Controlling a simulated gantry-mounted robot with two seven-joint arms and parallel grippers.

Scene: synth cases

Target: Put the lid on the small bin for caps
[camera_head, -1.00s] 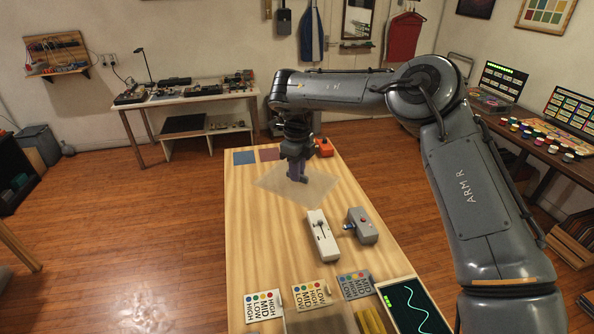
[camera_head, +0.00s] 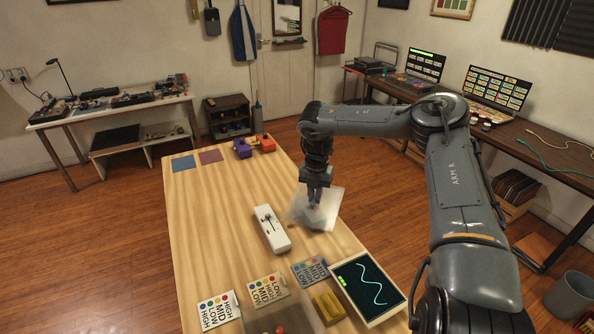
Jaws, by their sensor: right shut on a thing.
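My right gripper (camera_head: 314,198) reaches down over the right side of the wooden table, its jaws shut on a clear, square, sheet-like lid (camera_head: 331,204). The lid is tilted and looks held above the tabletop; its exact height is hard to tell. A see-through container (camera_head: 272,322), likely the small bin, stands at the table's near edge, cut off by the bottom of the picture. Something reddish shows in it. The lid and the bin are well apart. My left gripper is not in view.
A white lever box (camera_head: 271,229) stands left of the lid. A blurred grey shape shows under the lid. Label cards (camera_head: 267,289), a yellow block (camera_head: 328,307) and a wave screen (camera_head: 369,287) line the near end. Purple (camera_head: 242,149) and orange (camera_head: 267,144) boxes stand far back.

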